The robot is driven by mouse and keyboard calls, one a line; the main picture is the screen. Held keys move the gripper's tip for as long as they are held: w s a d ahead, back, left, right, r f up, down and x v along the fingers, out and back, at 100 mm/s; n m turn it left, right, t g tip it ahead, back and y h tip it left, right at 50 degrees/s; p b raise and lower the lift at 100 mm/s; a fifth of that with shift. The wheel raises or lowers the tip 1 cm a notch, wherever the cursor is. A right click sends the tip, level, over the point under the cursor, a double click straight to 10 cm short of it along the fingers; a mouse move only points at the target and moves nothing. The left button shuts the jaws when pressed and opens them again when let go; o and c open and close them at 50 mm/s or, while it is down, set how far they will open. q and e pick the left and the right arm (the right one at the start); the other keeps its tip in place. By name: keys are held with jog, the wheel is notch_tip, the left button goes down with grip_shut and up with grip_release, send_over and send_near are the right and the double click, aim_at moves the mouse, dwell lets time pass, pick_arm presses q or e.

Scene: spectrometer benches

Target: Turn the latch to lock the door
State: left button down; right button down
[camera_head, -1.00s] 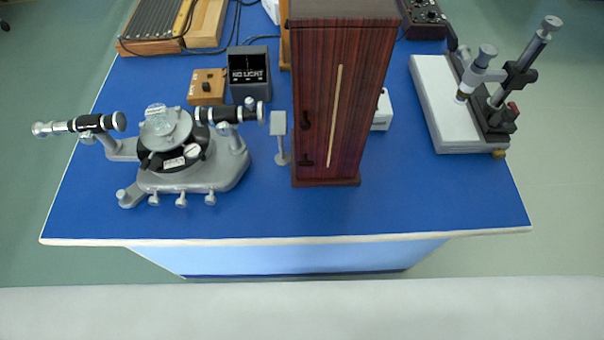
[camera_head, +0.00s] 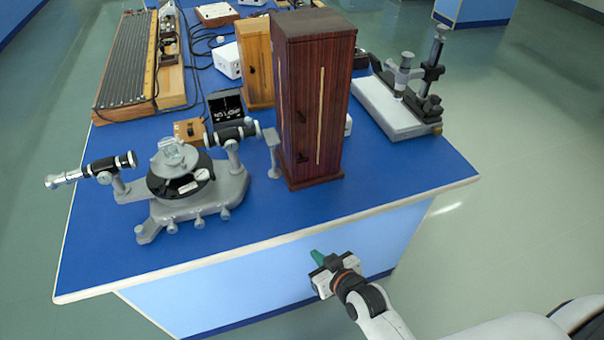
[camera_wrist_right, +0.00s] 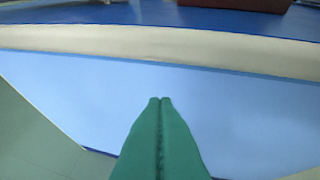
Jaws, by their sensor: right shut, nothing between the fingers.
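A tall dark wooden cabinet (camera_head: 316,110) with a pale vertical strip stands upright near the front of the blue bench. Two small dark fittings show on its front, an upper one (camera_head: 301,117) and a lower one (camera_head: 302,158); I cannot tell which is the latch or how it is turned. My right gripper (camera_head: 317,257) is in front of the bench's front edge, below the cabinet and apart from it. Its green fingers (camera_wrist_right: 160,100) are shut with nothing between them. The cabinet's reddish base (camera_wrist_right: 240,4) shows at the top of the right wrist view. My left gripper is not in view.
A grey spectrometer (camera_head: 190,190) with black tubes stands left of the cabinet, with a small lamp-like stand (camera_head: 272,152) between them. A lighter wooden cabinet (camera_head: 256,62) is behind. The bench's front right top (camera_head: 400,175) is clear.

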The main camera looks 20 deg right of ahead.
jog(key=w+r+t, duration=0.4)
jog(key=w+r, duration=0.1)
jog(key=r, duration=0.4)
jog(key=m+t+h, duration=0.2)
jog(key=t, duration=0.4)
send_near(303, 160)
notch_tip(303, 160, up, 4)
jog(key=s, duration=0.2)
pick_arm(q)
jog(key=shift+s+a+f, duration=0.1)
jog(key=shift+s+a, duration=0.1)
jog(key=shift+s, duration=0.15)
pick_arm(e)
jog(key=shift+w+d+r, duration=0.1)
jog(key=shift+d+r, duration=0.3)
jog(key=shift+d, duration=0.1)
